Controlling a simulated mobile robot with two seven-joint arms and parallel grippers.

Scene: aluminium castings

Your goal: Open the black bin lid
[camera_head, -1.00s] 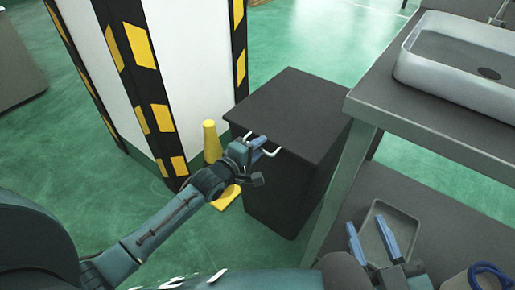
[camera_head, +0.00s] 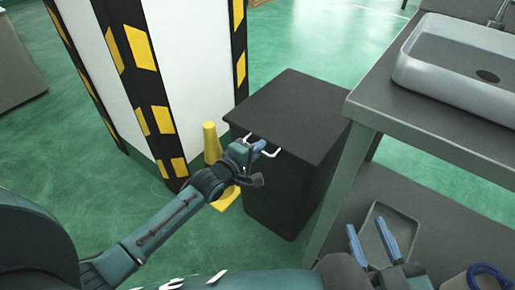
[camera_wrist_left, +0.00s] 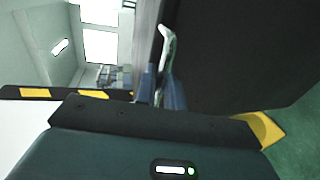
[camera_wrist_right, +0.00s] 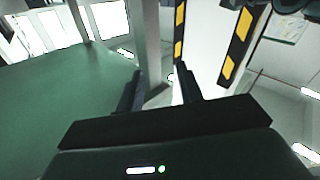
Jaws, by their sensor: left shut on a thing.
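The black bin (camera_head: 285,195) stands on the floor between the striped pillar and the grey bench. Its flat lid (camera_head: 290,110) lies closed on top. A white handle (camera_head: 270,152) sits at the lid's front edge. My left gripper (camera_head: 253,148) is at this handle and shut on it. The left wrist view shows the handle (camera_wrist_left: 166,45) between the fingers (camera_wrist_left: 163,90), beside the bin's dark side. My right gripper (camera_head: 370,240) is open and empty, low in front of the bench's lower shelf. Its parted fingers also show in the right wrist view (camera_wrist_right: 160,92).
A yellow cone (camera_head: 212,142) stands left of the bin, by the striped pillar (camera_head: 190,70). The grey bench (camera_head: 430,118) with a sink (camera_head: 455,65) is close on the bin's right. A grey tray (camera_head: 398,225) lies on its lower shelf. Green floor is free behind the bin.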

